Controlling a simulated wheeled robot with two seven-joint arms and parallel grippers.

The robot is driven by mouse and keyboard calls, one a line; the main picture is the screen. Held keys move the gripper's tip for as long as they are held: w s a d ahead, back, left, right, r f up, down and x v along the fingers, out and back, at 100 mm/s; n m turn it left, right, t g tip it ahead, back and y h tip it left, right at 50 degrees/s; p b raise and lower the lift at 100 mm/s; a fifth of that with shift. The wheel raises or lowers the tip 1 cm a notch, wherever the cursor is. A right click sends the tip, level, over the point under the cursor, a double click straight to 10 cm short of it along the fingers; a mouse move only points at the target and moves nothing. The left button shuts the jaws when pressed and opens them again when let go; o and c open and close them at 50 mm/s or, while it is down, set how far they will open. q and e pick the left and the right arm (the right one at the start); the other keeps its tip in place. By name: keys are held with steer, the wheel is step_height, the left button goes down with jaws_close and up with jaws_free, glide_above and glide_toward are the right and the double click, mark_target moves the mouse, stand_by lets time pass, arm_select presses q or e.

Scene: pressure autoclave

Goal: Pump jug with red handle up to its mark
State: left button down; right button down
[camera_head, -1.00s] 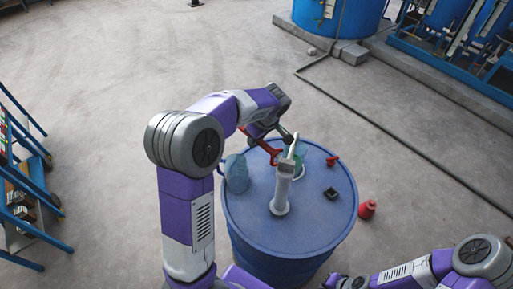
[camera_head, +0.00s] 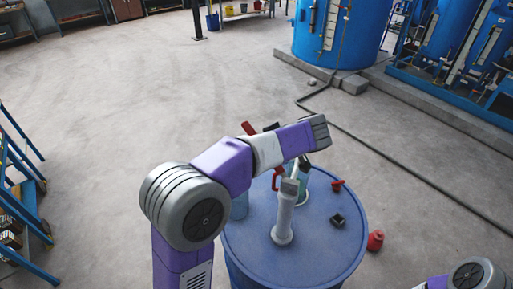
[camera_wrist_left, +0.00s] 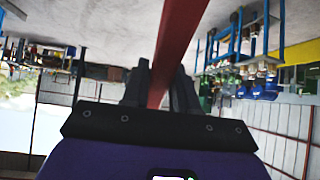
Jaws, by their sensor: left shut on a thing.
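A blue drum (camera_head: 260,258) carries a grey upright pump (camera_head: 284,215) with a pale spout. A greenish clear jug with red handle (camera_head: 303,184) stands behind the pump, partly hidden by it and my arm; its liquid level and mark cannot be made out. A bluish jug (camera_head: 239,206) is left of it, partly hidden by my arm. My left gripper (camera_head: 268,128) is raised above the drum, mostly hidden behind my wrist. It is shut on a red bar, apparently the pump lever (camera_head: 248,128), which runs between the fingers in the wrist view (camera_wrist_left: 180,45). My right gripper is out of view.
A red tap-like part (camera_head: 338,185) and a small black square part (camera_head: 338,220) lie on the drum top. A red container (camera_head: 376,240) stands on the floor to the right. Blue tanks (camera_head: 340,30) stand behind, a blue rack (camera_head: 20,200) at left. The floor between is clear.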

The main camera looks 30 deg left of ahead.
arm_select(q)
steer(key=shift+r, duration=0.1)
steer(key=c, duration=1)
jaws_free()
steer(key=shift+o, duration=0.2)
steer(key=shift+d, duration=0.1)
steer(key=v, duration=0.7)
steer(key=shift+s+d+r, duration=0.1)
steer(key=shift+r, duration=0.1)
